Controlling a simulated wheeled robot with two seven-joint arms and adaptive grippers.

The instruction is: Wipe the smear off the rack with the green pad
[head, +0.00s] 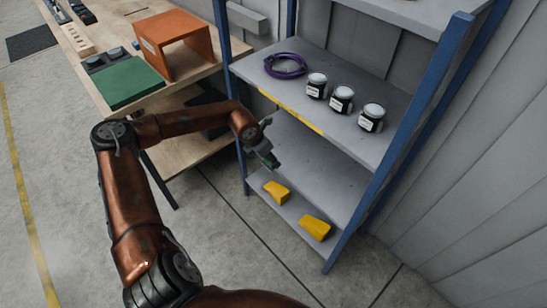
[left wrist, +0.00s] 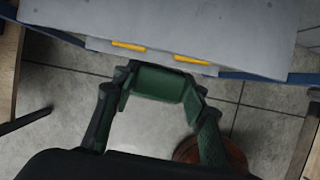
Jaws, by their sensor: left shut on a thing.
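The blue-posted rack (head: 440,100) has grey shelves and stands right of centre in the head view. I cannot make out the smear on it. My left gripper (head: 268,157) is at the front of the rack, near the middle shelf (head: 320,165) and below the upper shelf's edge. It is shut on a small green pad, which shows between the fingers in the left wrist view (left wrist: 158,84). The pad is mostly hidden in the head view, and I cannot tell whether it touches the shelf. My right gripper is not in view.
A purple cable coil (head: 285,65) and three labelled jars (head: 341,100) stand on the upper shelf. Two yellow wedges (head: 277,192) (head: 315,228) lie on the bottom shelf. A workbench at left holds an orange box (head: 178,47) and a green mat (head: 128,83).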

